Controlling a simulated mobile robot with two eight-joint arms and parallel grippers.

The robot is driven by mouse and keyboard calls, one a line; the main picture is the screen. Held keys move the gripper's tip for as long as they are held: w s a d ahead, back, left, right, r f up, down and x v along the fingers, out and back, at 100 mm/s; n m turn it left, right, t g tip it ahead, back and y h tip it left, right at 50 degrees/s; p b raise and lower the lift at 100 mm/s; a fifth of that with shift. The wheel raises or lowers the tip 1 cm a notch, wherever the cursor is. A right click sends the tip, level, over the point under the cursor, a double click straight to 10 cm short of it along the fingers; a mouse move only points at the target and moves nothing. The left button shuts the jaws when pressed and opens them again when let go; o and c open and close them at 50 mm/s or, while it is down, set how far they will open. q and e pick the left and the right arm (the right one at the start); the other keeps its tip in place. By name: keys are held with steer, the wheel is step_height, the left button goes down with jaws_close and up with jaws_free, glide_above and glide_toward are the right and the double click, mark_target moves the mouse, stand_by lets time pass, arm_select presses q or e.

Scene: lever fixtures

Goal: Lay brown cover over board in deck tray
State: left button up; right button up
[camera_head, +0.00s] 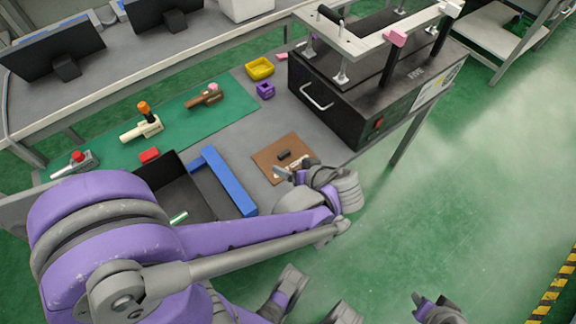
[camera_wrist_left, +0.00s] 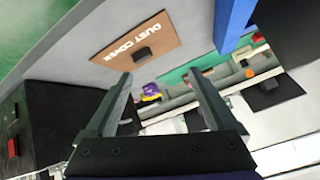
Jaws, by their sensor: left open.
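The brown cover (camera_head: 268,155), a flat panel with a dark knob, lies on the grey bench. In the left wrist view the cover (camera_wrist_left: 128,42) reads "DUST COVER". My left gripper (camera_head: 284,173) is open and empty at the cover's near edge, and the knob stands ahead of its spread fingers (camera_wrist_left: 158,73). A dark tray (camera_head: 160,172) stands left of the cover, partly hidden behind my left arm. A green-and-white strip (camera_head: 178,218) shows in it, perhaps the board. My right gripper (camera_head: 438,308) is at the bottom edge, its jaws unclear.
A blue bar (camera_head: 222,180) stands between tray and cover. A black machine (camera_head: 340,100) with a handle stands behind right. A green mat (camera_head: 185,125) carries lever fixtures; a red block (camera_head: 149,155), yellow bin (camera_head: 260,68) and purple block (camera_head: 265,90) are nearby.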

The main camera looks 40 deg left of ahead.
mark_target(284, 153)
arm_select(q)
steer(key=w+f+n+y+b, duration=0.1)
steer(key=f, duration=0.1)
steer(key=w+f+n+y+b, duration=0.1)
steer(key=w+f+n, duration=0.1)
steer(key=w+f+n+y+b, duration=0.1)
steer(key=f+b, duration=0.1)
steer(key=shift+w+d+n+t+y, duration=0.3)
steer(key=shift+d+n+y, duration=0.1)
steer(key=b+x, duration=0.1)
steer(key=x, duration=0.4)
steer(key=shift+w+a+r, duration=0.1)
steer(key=shift+a+r, duration=0.05)
steer(key=b+x, duration=0.1)
steer(key=x, duration=0.4)
steer(key=shift+a+b, duration=0.2)
steer(key=shift+b, duration=0.15)
steer(key=shift+r, duration=0.1)
jaws_close()
arm_select(e)
step_height(284, 153, down, 10)
steer(key=w, duration=0.1)
